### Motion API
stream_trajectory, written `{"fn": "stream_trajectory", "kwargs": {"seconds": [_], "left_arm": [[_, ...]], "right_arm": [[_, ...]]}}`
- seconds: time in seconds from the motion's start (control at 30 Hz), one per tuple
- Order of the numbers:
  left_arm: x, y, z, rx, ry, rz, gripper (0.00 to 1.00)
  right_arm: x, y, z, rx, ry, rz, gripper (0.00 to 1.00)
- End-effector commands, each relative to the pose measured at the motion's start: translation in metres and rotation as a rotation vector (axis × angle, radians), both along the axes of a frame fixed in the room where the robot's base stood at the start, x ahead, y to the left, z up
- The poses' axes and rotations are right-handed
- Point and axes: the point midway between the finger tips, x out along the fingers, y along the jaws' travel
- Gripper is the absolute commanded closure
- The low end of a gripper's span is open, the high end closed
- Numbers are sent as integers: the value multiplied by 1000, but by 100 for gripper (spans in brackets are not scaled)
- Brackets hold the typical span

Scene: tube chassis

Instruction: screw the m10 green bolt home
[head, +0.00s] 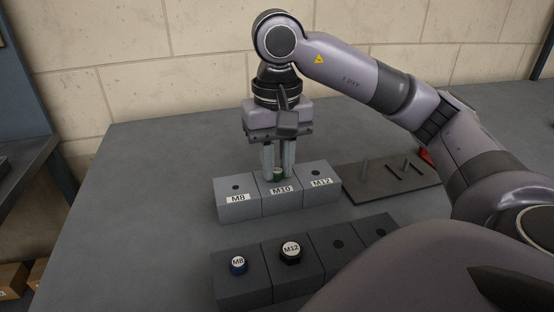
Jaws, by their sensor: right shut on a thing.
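My right gripper (278,160) points straight down over the middle block of the rear row. It is shut on the green bolt (278,176), which is mostly hidden between the fingers. The bolt is at the top of the grey M10 block (282,201), where its hole would be. How deep the bolt sits cannot be told. The M8 block (236,201) and the M12 block (320,188) stand on either side with open holes. My left gripper is not in view.
A nearer row of dark blocks holds a blue M8 bolt (238,265) and a black M12 bolt (291,252); two holes there are empty. A dark tray (410,202) with pegs lies to the right, with a red item (426,156) behind. The table's left side is clear.

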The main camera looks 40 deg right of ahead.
Motion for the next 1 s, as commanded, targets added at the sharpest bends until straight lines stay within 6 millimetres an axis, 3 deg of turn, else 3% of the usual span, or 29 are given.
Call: {"fn": "stream_trajectory", "kwargs": {"seconds": [0.33,0.77,1.0], "left_arm": [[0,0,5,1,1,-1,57],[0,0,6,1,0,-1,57],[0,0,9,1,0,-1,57]], "right_arm": [[0,0,-1,0,4,-354,100],[0,0,-2,0,3,-418,100],[-1,0,-2,-1,4,-637,100]]}}
